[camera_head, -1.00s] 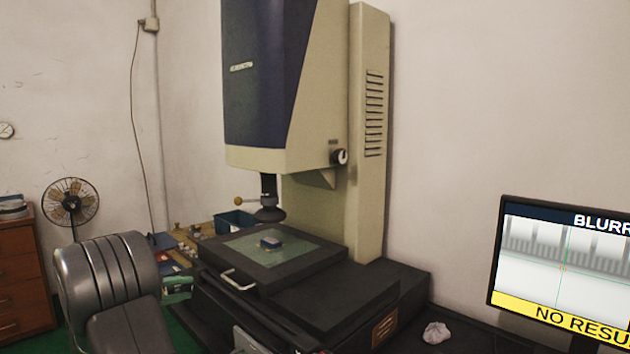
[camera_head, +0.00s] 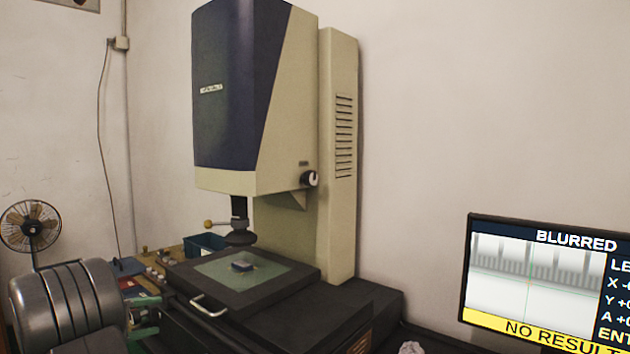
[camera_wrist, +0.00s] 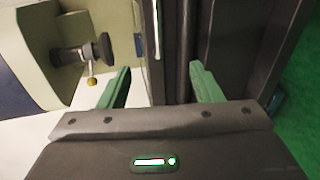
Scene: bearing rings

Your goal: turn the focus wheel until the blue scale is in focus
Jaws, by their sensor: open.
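The focus wheel (camera_head: 309,178) is a small black knob with a pale face on the side of the tall measuring machine's head. The monitor (camera_head: 530,280) reads BLURRED and NO RESULT above and below a grey striped picture. My gripper (camera_wrist: 161,70) has two green fingers standing apart with nothing held between them. It is low at the left in the head view, away from the wheel. The wheel is not seen in the wrist view.
The stage (camera_head: 200,318) has a pale handle (camera_head: 210,305) in front. A blue bin (camera_head: 203,246) stands behind it at the left, and a fan (camera_head: 30,226) is farther left. The space before the wheel looks clear.

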